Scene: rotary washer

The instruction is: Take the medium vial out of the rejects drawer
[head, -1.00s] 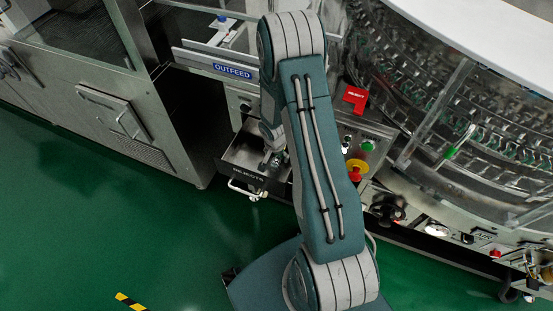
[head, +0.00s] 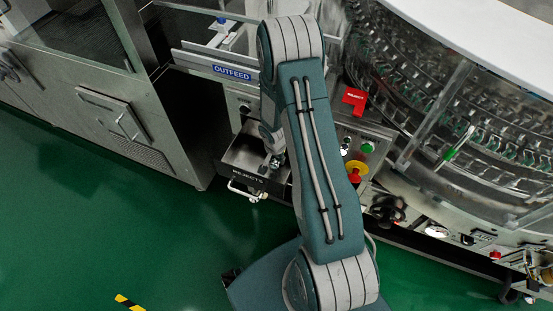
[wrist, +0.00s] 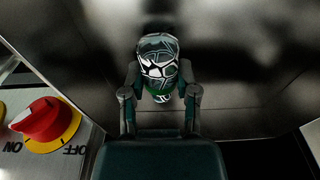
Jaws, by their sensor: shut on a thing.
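In the wrist view my gripper (wrist: 161,95) is shut on a clear glass vial (wrist: 158,62) with a green part at its lower end. One finger lies on each side of the vial. Below and around it is the bare metal inside of the rejects drawer (wrist: 245,60). In the head view the rejects drawer (head: 238,172) stands open, with its label on the front and a handle below. My gripper (head: 272,160) is over the drawer's right part, partly hidden by my arm. The vial cannot be made out there.
A red and yellow rotary switch (wrist: 42,118) is left of the gripper in the wrist view. In the head view the outfeed rail (head: 232,73) is above the drawer. A control panel (head: 362,140) with buttons is to the right.

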